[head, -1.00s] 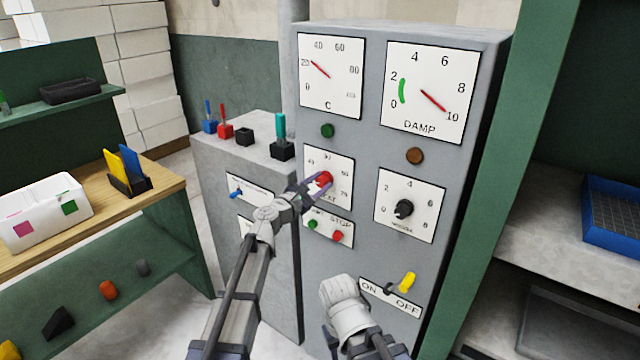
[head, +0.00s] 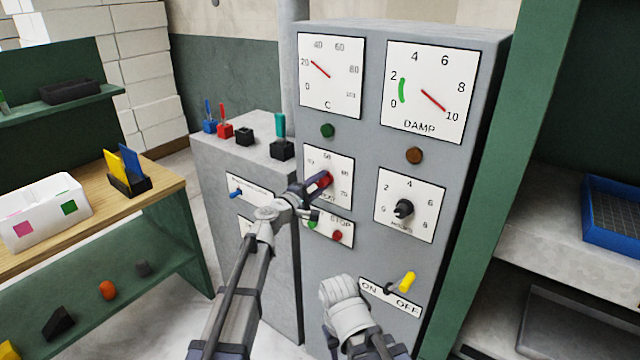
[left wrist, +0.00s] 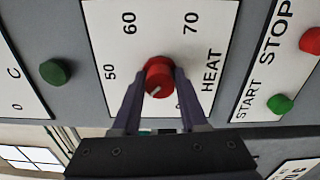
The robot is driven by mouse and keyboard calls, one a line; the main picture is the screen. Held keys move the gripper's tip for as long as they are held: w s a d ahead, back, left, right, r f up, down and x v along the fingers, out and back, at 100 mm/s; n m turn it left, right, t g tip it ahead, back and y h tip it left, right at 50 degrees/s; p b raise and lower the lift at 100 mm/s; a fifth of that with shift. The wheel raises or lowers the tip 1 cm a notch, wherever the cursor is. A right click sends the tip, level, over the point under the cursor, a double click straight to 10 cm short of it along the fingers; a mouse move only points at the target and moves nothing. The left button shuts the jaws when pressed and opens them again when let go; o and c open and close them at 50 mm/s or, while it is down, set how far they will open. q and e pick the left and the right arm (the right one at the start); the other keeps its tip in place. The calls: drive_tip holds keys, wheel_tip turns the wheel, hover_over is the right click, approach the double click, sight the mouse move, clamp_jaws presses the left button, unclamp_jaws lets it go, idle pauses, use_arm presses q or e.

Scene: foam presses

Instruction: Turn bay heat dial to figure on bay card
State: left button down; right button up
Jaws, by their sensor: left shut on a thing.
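The red heat dial (head: 327,179) is on a white scale plate on the grey cabinet, under a green lamp. In the left wrist view the dial (left wrist: 159,76) sits between the two fingers of my left gripper (left wrist: 154,92), which is shut on it. A pale mark on the dial's face points to the lower left of that view. The plate (left wrist: 190,20) reads 50, 60, 70 and HEAT. In the head view my left gripper (head: 315,187) partly covers the dial and plate. I cannot make out a bay card. My right gripper is not seen.
Beside the dial are a START/STOP plate (head: 345,229), a black knob (head: 403,208) and a yellow ON/OFF lever (head: 407,281). Gauges C (head: 331,95) and DAMP (head: 425,115) are above. A lower grey cabinet (head: 225,165) with small levers stands left.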

use_arm(q)
drive_tip(key=m, duration=0.4)
drive_tip(key=shift+m, duration=0.3)
drive_tip(key=m, duration=0.5)
drive_tip(key=shift+f, duration=0.1)
drive_tip(key=m, duration=0.9)
drive_tip(key=shift+m, duration=0.3)
drive_tip(key=m, duration=1.3)
drive_tip(key=shift+m, duration=0.4)
drive_tip(key=shift+a+m, duration=0.1)
drive_tip(key=shift+m, duration=0.2)
drive_tip(key=shift+c, duration=2.2)
unclamp_jaws()
